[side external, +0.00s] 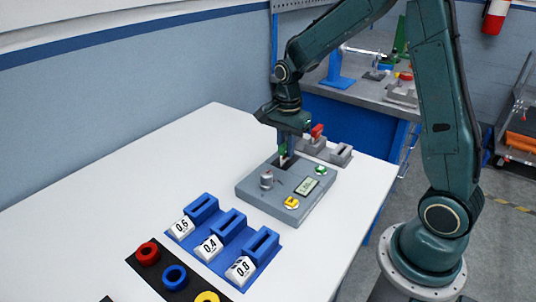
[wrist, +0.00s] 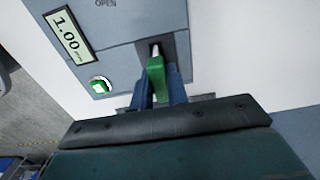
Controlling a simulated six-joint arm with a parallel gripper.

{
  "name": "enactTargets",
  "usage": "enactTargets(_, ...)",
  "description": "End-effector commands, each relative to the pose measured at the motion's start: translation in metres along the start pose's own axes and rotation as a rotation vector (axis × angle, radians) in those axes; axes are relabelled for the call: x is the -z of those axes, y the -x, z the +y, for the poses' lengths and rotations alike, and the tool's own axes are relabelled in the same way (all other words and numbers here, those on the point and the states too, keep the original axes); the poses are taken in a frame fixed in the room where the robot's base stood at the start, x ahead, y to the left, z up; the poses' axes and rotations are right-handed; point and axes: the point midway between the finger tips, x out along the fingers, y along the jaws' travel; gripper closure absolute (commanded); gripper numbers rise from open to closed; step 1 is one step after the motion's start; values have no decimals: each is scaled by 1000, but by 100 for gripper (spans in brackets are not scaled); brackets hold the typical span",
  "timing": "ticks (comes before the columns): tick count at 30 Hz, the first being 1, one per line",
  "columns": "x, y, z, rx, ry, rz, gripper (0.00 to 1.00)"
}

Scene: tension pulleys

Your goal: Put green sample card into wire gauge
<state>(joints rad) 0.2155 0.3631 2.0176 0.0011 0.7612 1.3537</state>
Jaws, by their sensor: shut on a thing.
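The wire gauge (side external: 245,195) is a flat grey box on the white table, with a knob, a small display, a green button and a yellow button. In the wrist view, the gauge (wrist: 125,18) shows its display reading 1.00, its green button and a dark slot. My gripper (side external: 284,152) points down over the gauge's back part. It is shut on the green sample card (wrist: 157,80), between its blue fingers (wrist: 158,92). The card's pale end is at the dark slot; I cannot tell how deep it sits. The card also shows small in the side view (side external: 282,151).
Grey holders (side external: 340,153) stand behind the gauge, one with a red piece (side external: 317,131). In front are blue slotted holders (side external: 230,222) labelled 0.6, 0.4 and 0.8. Red (side external: 148,253), blue (side external: 175,277) and yellow rings lie on a black mat. The table's left side is clear.

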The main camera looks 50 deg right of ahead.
Motion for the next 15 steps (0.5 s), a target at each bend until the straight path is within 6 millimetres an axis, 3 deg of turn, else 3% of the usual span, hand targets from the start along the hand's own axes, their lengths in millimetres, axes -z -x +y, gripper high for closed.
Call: enactTargets(15,0,-7,0,-1,0,0,100)
